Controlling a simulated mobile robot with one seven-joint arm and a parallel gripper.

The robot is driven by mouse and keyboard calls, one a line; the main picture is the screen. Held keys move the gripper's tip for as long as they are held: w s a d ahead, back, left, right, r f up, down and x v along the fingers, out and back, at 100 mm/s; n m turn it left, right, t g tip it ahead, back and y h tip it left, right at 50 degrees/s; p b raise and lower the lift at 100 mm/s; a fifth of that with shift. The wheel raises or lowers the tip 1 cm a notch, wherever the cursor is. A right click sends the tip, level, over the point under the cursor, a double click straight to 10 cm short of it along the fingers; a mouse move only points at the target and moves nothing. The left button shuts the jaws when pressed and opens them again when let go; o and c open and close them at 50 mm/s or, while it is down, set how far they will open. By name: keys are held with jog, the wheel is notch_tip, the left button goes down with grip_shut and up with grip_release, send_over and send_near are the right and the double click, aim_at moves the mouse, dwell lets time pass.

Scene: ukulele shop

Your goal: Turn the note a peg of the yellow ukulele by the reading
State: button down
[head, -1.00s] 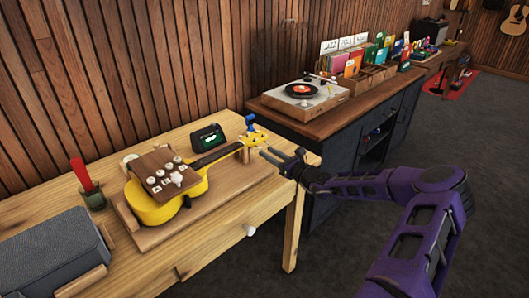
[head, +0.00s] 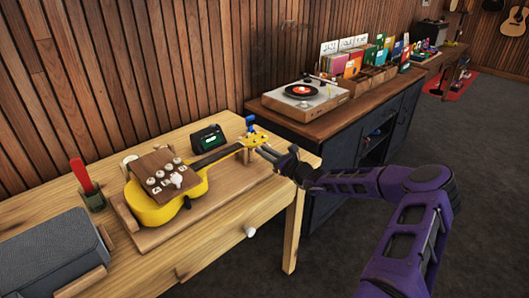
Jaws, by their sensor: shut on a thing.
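The yellow ukulele (head: 198,186) lies on a wooden cradle (head: 138,229) on the workbench, its neck pointing right and away. A wooden board with several pale knobs (head: 160,172) sits over its body. My gripper (head: 263,149) is at the right side of the yellow headstock (head: 254,139), shut on a small peg there. The jaws largely hide the peg, and I cannot read its note label. A dark tuner (head: 207,139) with a small green reading stands behind the neck; the reading is too small to make out. A blue clip-like thing (head: 250,122) is at the headstock.
A record player (head: 303,93) stands on the dark cabinet behind. The front right of the bench is clear.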

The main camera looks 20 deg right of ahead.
jog(key=n+p, duration=0.1)
jog(key=n, duration=0.2)
jog(key=shift+r+p, duration=0.1)
jog(key=shift+p, duration=0.2)
jog(key=n, duration=0.3)
jog(key=shift+a+n+p, duration=0.1)
jog(key=shift+n+p, duration=0.2)
jog(key=shift+p, duration=0.1)
jog(key=n, duration=0.3)
jog(key=shift+n, duration=0.3)
jog(key=shift+f+n, duration=0.2)
jog(key=shift+n, duration=1.5)
jog(key=shift+s, duration=0.1)
jog(key=c, duration=1)
grip_release()
jog(key=shift+c, duration=0.2)
